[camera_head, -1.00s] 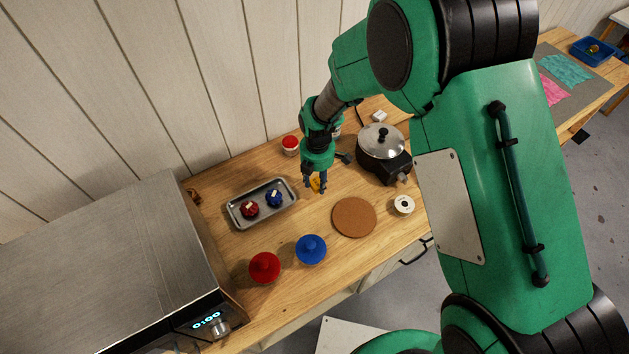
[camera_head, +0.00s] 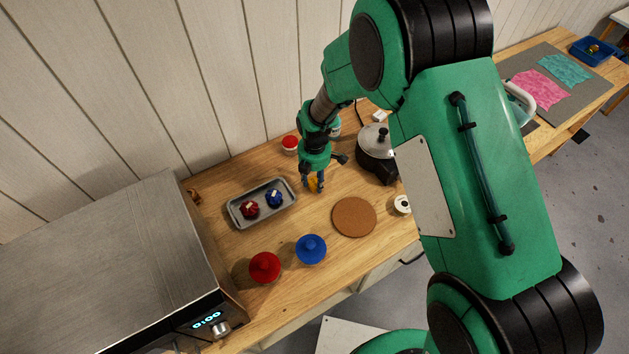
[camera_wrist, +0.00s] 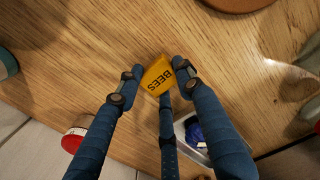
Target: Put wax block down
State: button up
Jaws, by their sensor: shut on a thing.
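The yellow wax block (camera_wrist: 158,76), marked "BEES", is between the fingertips of my gripper (camera_wrist: 152,82) in the wrist view. In the head view my gripper (camera_head: 313,186) points down over the wooden table (camera_head: 240,240), with a bit of the yellow block showing between its fingers. My gripper is shut on the block. The block is at or just above the tabletop; I cannot tell if it touches. It is to the right of the metal tray and behind the cork mat.
A metal tray (camera_head: 240,213) holds a red and a blue item. A cork mat (camera_head: 354,217), a red-topped jar (camera_head: 290,142), a lidded pot (camera_head: 374,138), and red (camera_head: 265,267) and blue (camera_head: 311,248) knobbed objects stand around. Bare wood lies between tray and mat.

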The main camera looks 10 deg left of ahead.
aim_at(315, 183)
jog(key=shift+f, duration=0.2)
jog(key=shift+f, duration=0.15)
jog(key=o, duration=1.1)
notch_tip(315, 183, up, 12)
jog(key=shift+r, duration=0.2)
dwell(0.6)
